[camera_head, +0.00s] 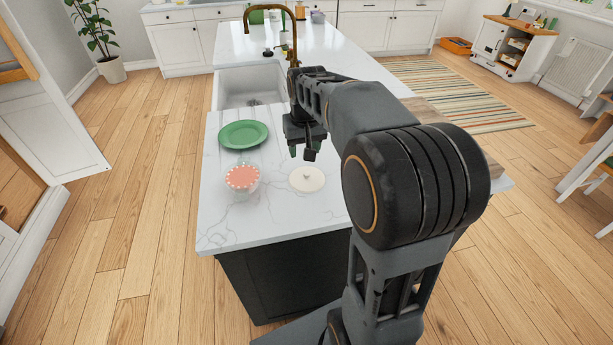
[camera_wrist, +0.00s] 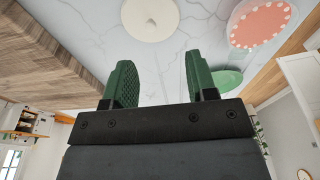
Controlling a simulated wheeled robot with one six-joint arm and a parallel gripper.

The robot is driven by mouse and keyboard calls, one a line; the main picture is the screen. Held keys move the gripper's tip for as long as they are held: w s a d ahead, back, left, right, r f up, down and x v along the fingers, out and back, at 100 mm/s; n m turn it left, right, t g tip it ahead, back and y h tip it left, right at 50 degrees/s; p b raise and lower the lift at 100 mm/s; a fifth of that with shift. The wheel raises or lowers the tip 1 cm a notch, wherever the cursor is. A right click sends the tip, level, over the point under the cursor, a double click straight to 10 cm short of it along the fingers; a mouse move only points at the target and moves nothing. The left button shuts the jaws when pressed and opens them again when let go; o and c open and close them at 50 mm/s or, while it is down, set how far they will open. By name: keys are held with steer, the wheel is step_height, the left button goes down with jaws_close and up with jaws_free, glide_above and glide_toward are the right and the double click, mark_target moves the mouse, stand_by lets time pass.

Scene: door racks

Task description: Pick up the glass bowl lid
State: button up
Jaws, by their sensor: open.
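A cream round lid (camera_head: 307,179) with a small knob lies flat on the white marble counter; it also shows at the top of the wrist view (camera_wrist: 150,16). To its left stands a clear glass bowl (camera_head: 241,191) with a coral, white-scalloped top (camera_head: 242,177). This top also shows at the upper right of the wrist view (camera_wrist: 264,26). I cannot tell for sure which of the two is the glass bowl lid. My gripper (camera_head: 301,153) is open and empty, above the counter and behind the cream lid. Its green fingers (camera_wrist: 159,60) are apart with nothing between them.
A green plate (camera_head: 243,134) lies behind the bowl, near the sink (camera_head: 250,88) and the brass faucet (camera_head: 271,14). A wooden board (camera_wrist: 60,50) covers part of the counter on the right. The counter's front and left edges are close to the bowl.

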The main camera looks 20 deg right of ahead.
steer(key=w+d+f, duration=0.2)
steer(key=w+d, duration=0.1)
steer(key=w, duration=0.1)
glide_above(307, 173)
steer(key=f, duration=0.6)
steer(key=shift+s+a, duration=0.1)
steer(key=shift+s, duration=0.15)
steer(key=shift+w+f+p, duration=0.15)
steer(key=shift+f+p, duration=0.25)
steer(key=shift+f, duration=1.25)
steer(key=shift+w+f+p, duration=0.1)
steer(key=shift+f+p, duration=0.25)
steer(key=shift+f, duration=1.3)
jaws_close()
steer(key=shift+r, duration=0.15)
